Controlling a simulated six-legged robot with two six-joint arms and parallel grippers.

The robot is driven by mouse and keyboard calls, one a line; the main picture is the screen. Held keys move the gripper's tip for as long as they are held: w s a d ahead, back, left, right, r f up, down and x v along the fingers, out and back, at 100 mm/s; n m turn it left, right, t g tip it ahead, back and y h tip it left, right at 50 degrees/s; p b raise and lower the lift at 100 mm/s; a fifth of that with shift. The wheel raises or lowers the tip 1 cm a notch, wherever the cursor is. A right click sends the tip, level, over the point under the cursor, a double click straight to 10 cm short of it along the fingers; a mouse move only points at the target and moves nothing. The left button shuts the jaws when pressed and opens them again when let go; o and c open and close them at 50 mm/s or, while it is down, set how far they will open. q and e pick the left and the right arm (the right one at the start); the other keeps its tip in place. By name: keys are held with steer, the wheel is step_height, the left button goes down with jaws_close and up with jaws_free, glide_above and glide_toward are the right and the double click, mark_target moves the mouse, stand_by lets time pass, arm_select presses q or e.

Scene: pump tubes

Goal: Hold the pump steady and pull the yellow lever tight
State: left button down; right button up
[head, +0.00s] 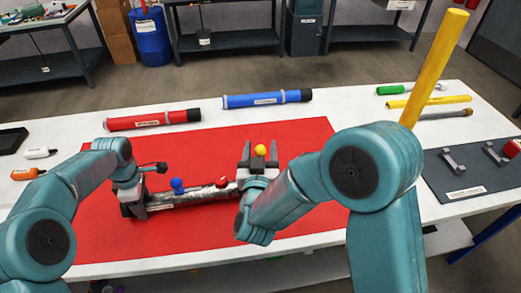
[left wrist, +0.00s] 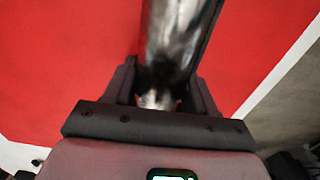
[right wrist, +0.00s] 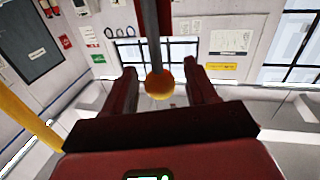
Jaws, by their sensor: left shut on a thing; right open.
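The silver pump tube (head: 195,198) lies on the red mat (head: 100,240), with a blue knob (head: 178,184) and a red knob (head: 222,182) on it. My left gripper (head: 132,202) is shut on the pump's left end; the left wrist view shows its fingers on both sides of the dark, shiny tube (left wrist: 175,45). The yellow ball (head: 260,149) of the lever shows between the upright fingers of my right gripper (head: 259,156). In the right wrist view the ball (right wrist: 159,86) on its grey rod (right wrist: 150,35) sits between the open fingers, with gaps on both sides. My right gripper hides the pump's right end.
A red tube (head: 153,120) and a blue tube (head: 267,99) lie behind the mat. A tall yellow post (head: 434,70) stands behind my right arm. Small bottles (head: 38,153) lie at the left. A dark mat (head: 455,208) with metal parts is at the right.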

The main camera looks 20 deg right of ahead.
jaws_close()
steer(key=shift+s+a+f+m+t+h, duration=0.15)
steer(key=shift+s+m+t+h, duration=0.15)
steer(key=shift+s+t, duration=0.55)
steer(key=shift+s+a+f+m+t+h, duration=0.15)
steer(key=shift+s+t+h, duration=0.35)
steer(key=shift+s, duration=0.5)
jaws_free()
steer(key=shift+r, duration=0.1)
step_height(320, 180, up, 10)
